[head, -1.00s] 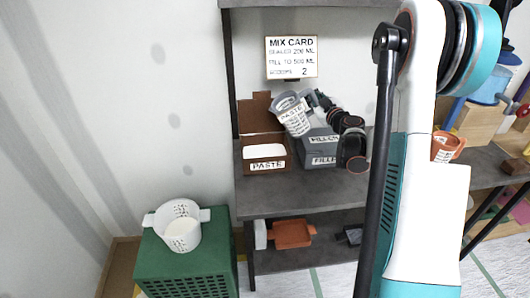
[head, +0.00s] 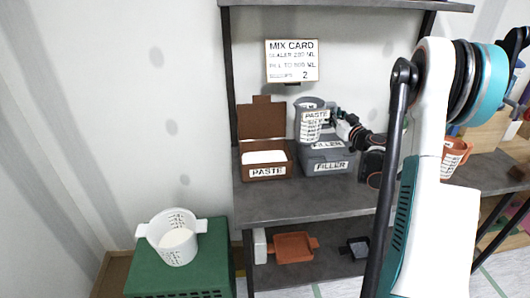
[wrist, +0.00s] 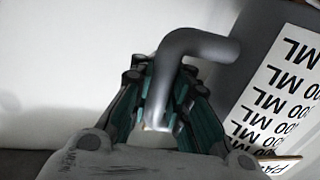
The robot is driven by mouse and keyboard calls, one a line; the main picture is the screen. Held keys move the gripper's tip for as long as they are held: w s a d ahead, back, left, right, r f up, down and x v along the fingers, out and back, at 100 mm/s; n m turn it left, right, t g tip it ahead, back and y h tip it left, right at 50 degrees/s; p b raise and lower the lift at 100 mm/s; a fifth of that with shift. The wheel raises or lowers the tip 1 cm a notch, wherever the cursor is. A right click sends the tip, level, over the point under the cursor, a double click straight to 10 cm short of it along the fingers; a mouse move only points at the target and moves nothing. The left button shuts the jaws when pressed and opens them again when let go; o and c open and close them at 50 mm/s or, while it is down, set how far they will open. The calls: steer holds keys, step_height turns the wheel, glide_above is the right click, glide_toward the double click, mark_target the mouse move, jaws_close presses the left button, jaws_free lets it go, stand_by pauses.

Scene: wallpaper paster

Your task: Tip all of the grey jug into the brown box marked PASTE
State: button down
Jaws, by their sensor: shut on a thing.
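My gripper (head: 336,118) is shut on the jug's handle, which shows between the fingers in the wrist view (wrist: 190,45). The jug's label shows at the right there, and its inside is hidden in both views. The brown box stands on the shelf with its lid up, and white material shows across its top.
The grey FILLER box (head: 328,167) stands just right of the brown box. An orange cup (head: 452,155) is at right. A mix card (head: 291,62) hangs above. The shelf front is clear.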

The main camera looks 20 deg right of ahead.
mark_target(334, 104)
steer(key=shift+r+p, duration=1.2)
steer(key=shift+r, duration=0.85)
